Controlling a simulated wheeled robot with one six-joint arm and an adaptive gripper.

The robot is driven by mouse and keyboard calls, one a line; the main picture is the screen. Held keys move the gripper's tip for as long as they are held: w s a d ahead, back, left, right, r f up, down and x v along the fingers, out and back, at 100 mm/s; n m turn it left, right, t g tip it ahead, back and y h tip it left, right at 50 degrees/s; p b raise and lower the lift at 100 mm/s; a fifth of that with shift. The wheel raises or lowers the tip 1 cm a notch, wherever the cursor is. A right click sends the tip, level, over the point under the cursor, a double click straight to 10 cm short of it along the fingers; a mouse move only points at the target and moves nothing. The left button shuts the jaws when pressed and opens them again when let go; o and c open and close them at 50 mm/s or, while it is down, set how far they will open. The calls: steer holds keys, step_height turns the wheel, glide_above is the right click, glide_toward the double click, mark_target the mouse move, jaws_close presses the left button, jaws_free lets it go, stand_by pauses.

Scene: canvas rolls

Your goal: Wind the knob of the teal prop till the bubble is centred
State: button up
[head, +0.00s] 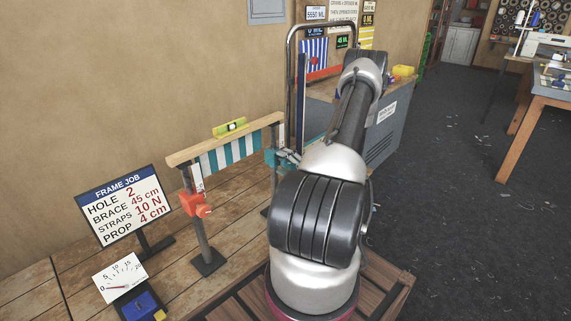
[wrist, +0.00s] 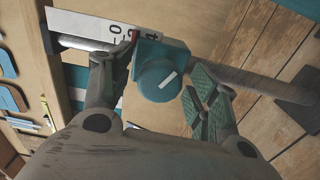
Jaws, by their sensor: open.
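The teal prop (head: 271,158) stands under the right end of a wooden beam (head: 180,158). In the wrist view the teal prop's housing (wrist: 172,50) carries a round teal knob (wrist: 158,80) with a slanted white mark. A white scale (wrist: 85,24) with black numbers runs beside it. My gripper (wrist: 165,75) is open, with one finger left of the knob and the other right of it; I cannot tell if either touches. In the head view my arm hides most of the gripper. A yellow spirit level (head: 230,126) lies on the beam; its bubble is too small to read.
An orange-red prop (head: 196,205) holds the beam's left end. A job sign (head: 124,203) reads "PROP 4 cm". A dial (head: 120,278) and a blue box (head: 142,305) stand at the front left. A grey cabinet (head: 386,130) is behind my arm.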

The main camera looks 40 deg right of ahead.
steer(key=s+d, duration=0.1)
steer(key=s, duration=1.1)
